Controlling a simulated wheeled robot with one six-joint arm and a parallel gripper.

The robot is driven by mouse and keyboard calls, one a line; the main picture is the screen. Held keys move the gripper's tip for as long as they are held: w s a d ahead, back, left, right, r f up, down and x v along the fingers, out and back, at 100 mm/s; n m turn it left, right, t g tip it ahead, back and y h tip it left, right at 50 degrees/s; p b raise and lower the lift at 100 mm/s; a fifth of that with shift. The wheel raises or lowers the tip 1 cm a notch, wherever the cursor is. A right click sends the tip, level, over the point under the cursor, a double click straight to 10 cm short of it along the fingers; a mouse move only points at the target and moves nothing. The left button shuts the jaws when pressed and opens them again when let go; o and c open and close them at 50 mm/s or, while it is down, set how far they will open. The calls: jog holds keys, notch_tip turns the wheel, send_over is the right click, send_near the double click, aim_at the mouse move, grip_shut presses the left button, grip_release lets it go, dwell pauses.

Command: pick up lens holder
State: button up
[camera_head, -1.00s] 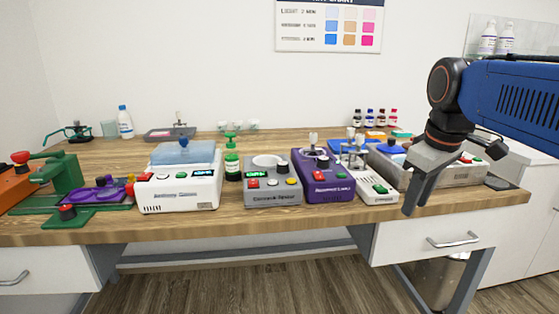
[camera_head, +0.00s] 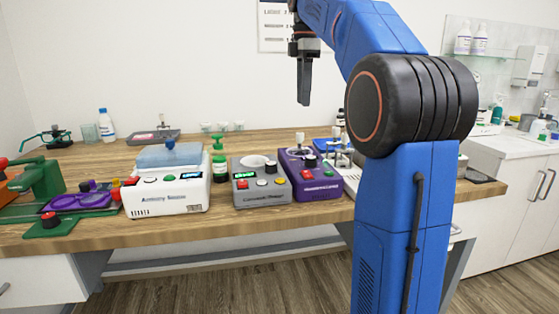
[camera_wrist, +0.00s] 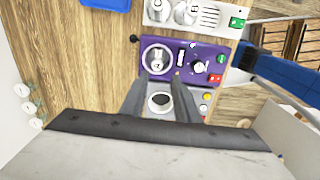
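No part is clearly labelled as the lens holder. A likely candidate is the small silver knobbed piece (camera_head: 299,139) standing upright on the purple machine (camera_head: 322,187); in the wrist view it sits in a clear round dish on that machine (camera_wrist: 157,60). My gripper (camera_head: 303,102) points down, high above the bench near the purple machine. In the wrist view my gripper (camera_wrist: 162,76) has its two fingers apart with nothing between them. The purple machine lies just beyond the fingertips, and the grey machine (camera_wrist: 192,95) is partly hidden behind the fingers.
A white machine with a blue lid (camera_head: 150,200), a green bottle (camera_head: 219,165) and the grey machine (camera_head: 248,190) stand to the left. A purple tray (camera_head: 80,202) is farther left. Bare wood (camera_wrist: 75,50) shows left of the purple machine.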

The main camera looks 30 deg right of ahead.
aim_at(300, 141)
jog(key=f, duration=1.2)
jog(key=shift+w+a, duration=0.15)
jog(key=shift+w, duration=0.1)
jog(key=shift+w+f, duration=0.15)
jog(key=shift+f, duration=2.5)
grip_shut()
